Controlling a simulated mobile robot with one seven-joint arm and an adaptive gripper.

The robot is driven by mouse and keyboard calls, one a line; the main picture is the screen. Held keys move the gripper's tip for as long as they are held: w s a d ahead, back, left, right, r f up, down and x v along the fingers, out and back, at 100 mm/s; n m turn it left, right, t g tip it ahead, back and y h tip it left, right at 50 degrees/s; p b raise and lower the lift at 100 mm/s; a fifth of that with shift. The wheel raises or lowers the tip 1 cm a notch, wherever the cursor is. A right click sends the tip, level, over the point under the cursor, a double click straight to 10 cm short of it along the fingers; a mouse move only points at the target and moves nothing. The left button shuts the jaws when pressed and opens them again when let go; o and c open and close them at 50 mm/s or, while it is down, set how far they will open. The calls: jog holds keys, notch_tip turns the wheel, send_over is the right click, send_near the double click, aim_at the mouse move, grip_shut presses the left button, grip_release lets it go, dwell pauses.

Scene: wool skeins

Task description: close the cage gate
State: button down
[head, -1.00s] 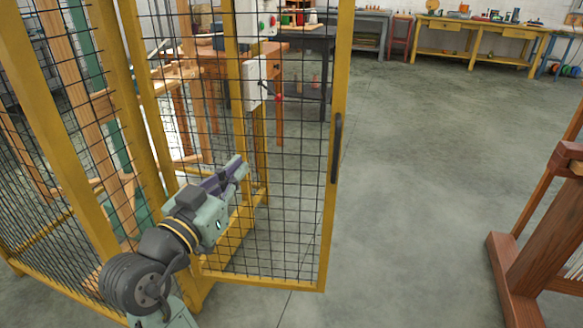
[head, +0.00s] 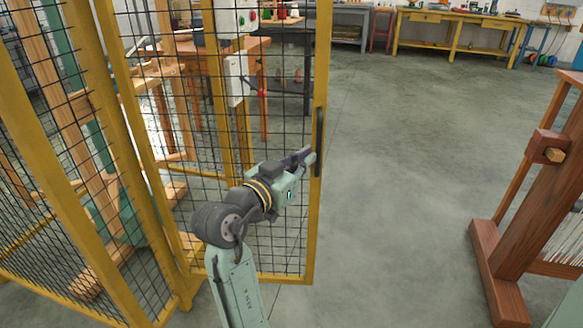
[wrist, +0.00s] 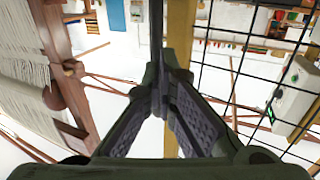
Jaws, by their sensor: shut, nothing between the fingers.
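The cage gate (head: 311,225) is a yellow frame with black wire mesh and stands swung away from the cage, its free edge to the right. A black upright handle (head: 319,142) is on that edge. My gripper (head: 311,156) is shut and empty, its tips close to the gate's free edge at the handle's lower part. In the wrist view the fingertips (wrist: 166,62) are together. The dark handle (wrist: 157,28) and the yellow edge bar (wrist: 181,40) lie just beyond them. Contact cannot be told.
The cage's fixed yellow frame (head: 60,190) and mesh fill the left. A grey and white control box (head: 236,80) shows behind the gate mesh. A wooden loom (head: 530,215) stands at the right. Yellow workbenches (head: 455,35) line the back wall. The grey floor between is clear.

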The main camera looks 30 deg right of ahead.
jog(key=shift+w+d, duration=0.15)
jog(key=shift+d, duration=0.3)
jog(key=shift+w+d, duration=0.1)
